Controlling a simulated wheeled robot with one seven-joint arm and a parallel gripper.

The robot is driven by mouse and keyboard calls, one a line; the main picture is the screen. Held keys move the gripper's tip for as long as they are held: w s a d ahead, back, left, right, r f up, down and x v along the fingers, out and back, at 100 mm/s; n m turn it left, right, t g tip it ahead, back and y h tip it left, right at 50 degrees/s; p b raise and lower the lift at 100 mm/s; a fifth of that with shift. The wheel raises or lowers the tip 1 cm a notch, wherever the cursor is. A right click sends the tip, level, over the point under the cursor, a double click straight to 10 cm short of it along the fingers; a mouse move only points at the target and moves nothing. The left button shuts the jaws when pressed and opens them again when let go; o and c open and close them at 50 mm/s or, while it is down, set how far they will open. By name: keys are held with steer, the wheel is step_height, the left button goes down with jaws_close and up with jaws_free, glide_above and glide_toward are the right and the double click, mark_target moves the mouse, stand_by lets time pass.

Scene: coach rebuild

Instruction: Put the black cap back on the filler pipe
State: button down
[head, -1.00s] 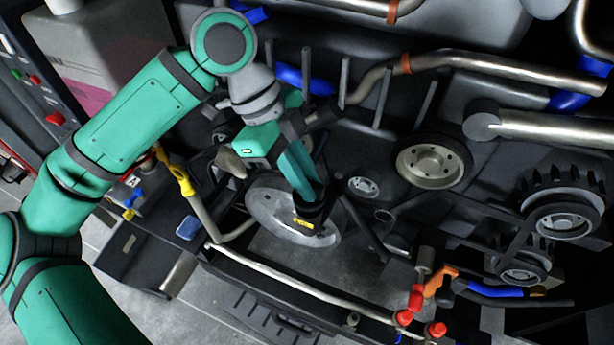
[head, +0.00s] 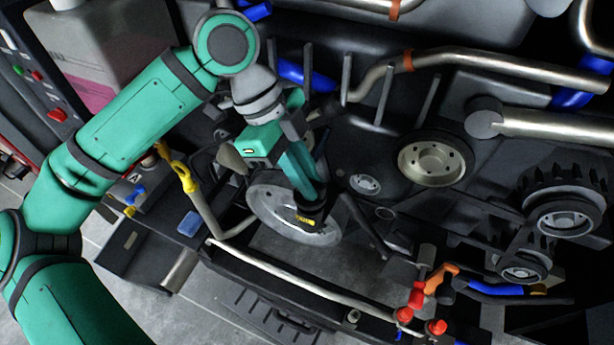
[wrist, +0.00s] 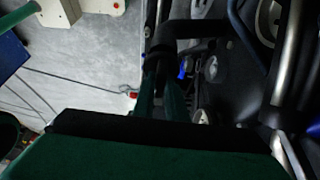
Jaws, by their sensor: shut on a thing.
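In the head view my gripper (head: 307,198) points down, in front of a large pale pulley disc. It is shut on a small dark piece with a yellow mark, which looks like the black cap (head: 309,217). I cannot tell whether it touches the disc. A pale bent pipe with a yellow top (head: 187,183) stands to the left, apart from my gripper; it may be the filler pipe, but I cannot be sure. In the wrist view the fingers (wrist: 160,85) are dark and the cap is hard to make out.
A pale rail (head: 290,282) crosses in front of the engine bay. Red-topped fittings (head: 436,327) and an orange lever (head: 441,277) stand at the lower right. Pulleys (head: 435,158) and metal pipes fill the right. Grey floor shows at lower left.

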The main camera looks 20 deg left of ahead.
steer(key=shift+f, duration=0.15)
steer(key=shift+w+d+f, duration=0.1)
steer(key=shift+f, duration=0.25)
stand_by(0.4)
steer(key=shift+f, duration=0.45)
steer(key=shift+f, duration=0.3)
stand_by(0.3)
steer(key=c, duration=1.3)
jaws_free()
steer(key=v, duration=0.8)
